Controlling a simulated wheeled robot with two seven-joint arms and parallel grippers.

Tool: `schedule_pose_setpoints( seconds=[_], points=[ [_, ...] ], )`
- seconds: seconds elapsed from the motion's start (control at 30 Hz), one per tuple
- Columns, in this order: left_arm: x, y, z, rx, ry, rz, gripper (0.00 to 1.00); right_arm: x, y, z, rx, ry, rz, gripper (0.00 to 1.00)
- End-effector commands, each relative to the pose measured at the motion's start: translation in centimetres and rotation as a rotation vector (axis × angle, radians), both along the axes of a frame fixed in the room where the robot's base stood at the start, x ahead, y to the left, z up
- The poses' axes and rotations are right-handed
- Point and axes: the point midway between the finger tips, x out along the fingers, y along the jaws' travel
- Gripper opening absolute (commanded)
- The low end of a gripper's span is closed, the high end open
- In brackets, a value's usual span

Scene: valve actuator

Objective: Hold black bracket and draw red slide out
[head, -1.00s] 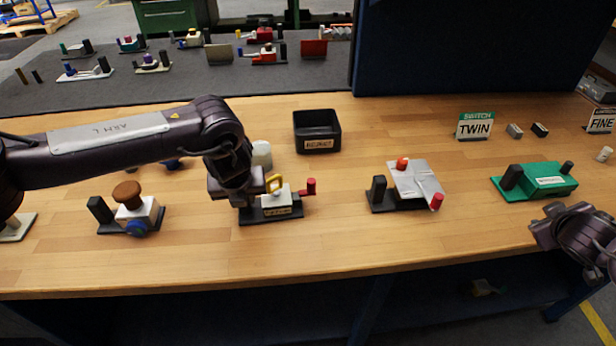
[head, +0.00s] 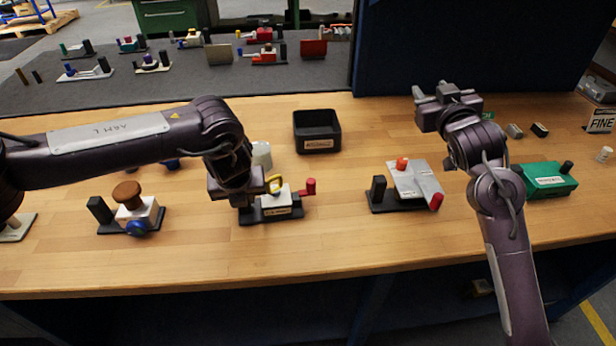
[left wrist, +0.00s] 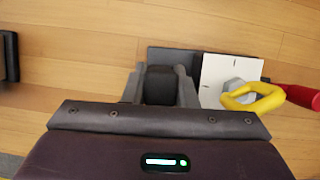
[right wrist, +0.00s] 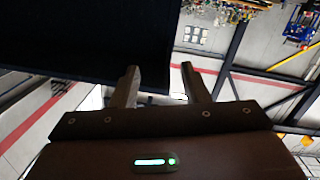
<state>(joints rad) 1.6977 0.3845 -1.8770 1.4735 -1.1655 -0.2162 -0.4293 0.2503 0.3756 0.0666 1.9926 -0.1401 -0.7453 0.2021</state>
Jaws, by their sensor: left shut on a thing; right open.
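The unit in the middle left of the bench has a black base (head: 270,216), a white block and a yellow ring (head: 274,184). The red slide (head: 311,186) sticks out at its right end; it also shows at the right edge of the left wrist view (left wrist: 302,97). My left gripper (left wrist: 162,84) is shut on the upright black bracket (left wrist: 160,88) at the unit's left end; the arm hides most of it in the head view. My right gripper (head: 431,91) is open and empty, raised at the right, well away from the red slide.
A black bin (head: 317,132) stands behind the unit. A unit with a grey plate (head: 415,180) and red knobs stands to its right, a green unit (head: 548,180) farther right. A brown-knobbed unit (head: 127,192) is at the left. Bench between the units is clear.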

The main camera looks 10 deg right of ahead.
Motion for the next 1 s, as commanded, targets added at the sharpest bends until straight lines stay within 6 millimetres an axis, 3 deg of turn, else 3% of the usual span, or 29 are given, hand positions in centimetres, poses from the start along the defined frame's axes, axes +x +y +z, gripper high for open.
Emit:
schedule_pose_setpoints(
  seconds=[0.1, 0.37, 0.7, 0.83, 1.0],
  points=[
    [-0.1, 0.1, -0.3, 0.004, 0.005, 0.000, 0.00, -0.4, 3.6, -1.5, 0.020, 0.021, 0.053, 0.41],
    [-0.1, 0.1, -0.3, 0.004, 0.004, 0.001, 0.00, -3.5, 10.2, -7.2, 0.059, 0.136, 0.154, 0.41],
    [-0.1, 0.1, -0.3, 0.003, 0.004, 0.002, 0.00, -10.8, 19.9, -13.8, 0.161, 0.313, 0.311, 0.41],
    [-0.1, 0.1, -0.3, 0.004, 0.004, 0.002, 0.00, -12.2, 21.6, -14.6, 0.185, 0.343, 0.339, 0.41],
    [-0.1, 0.1, -0.3, 0.003, 0.004, 0.002, 0.00, -11.1, 22.4, -15.3, 0.191, 0.350, 0.344, 0.41]
  ],
)
